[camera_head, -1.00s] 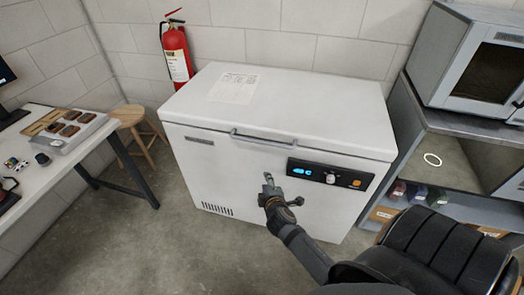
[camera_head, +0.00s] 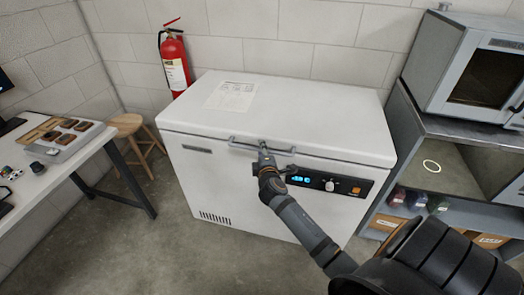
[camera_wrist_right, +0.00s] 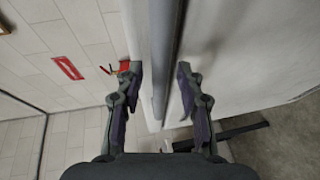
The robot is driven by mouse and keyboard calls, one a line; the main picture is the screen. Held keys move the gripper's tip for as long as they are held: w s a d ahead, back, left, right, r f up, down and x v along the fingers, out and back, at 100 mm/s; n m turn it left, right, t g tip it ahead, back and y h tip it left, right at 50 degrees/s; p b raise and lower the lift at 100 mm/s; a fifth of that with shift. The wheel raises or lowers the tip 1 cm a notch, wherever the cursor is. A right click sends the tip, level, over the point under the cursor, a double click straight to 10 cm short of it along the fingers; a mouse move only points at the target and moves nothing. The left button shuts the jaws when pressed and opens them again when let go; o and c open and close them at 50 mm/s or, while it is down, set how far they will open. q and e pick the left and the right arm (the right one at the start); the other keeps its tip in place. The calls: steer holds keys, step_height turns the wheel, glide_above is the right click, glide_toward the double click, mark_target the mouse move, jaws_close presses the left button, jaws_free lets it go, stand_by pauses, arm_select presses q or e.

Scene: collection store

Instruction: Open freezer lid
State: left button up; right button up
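The white chest freezer (camera_head: 225,185) stands against the wall with its lid (camera_head: 300,110) shut. A paper sheet lies on the lid. A grey bar handle (camera_head: 240,146) runs along the lid's front edge. My right gripper (camera_head: 263,150) is at the middle of this handle, fingers pointing toward the freezer. In the right wrist view my right gripper (camera_wrist_right: 160,72) is open, and the grey handle (camera_wrist_right: 167,50) runs between its two fingers. A gap shows between the handle and the right-hand finger. My left gripper is in no view.
A red fire extinguisher (camera_head: 174,62) hangs behind the freezer's left corner. A wooden stool (camera_head: 127,122) and a white table (camera_head: 75,150) stand left. A grey shelf unit (camera_head: 455,122) with a metal cabinet (camera_head: 440,60) stands close on the right. The floor in front is clear.

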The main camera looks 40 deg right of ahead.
steer(key=shift+w+d, duration=0.15)
steer(key=shift+w, duration=0.05)
steer(key=shift+c, duration=0.2)
steer(key=shift+f, duration=0.1)
jaws_close()
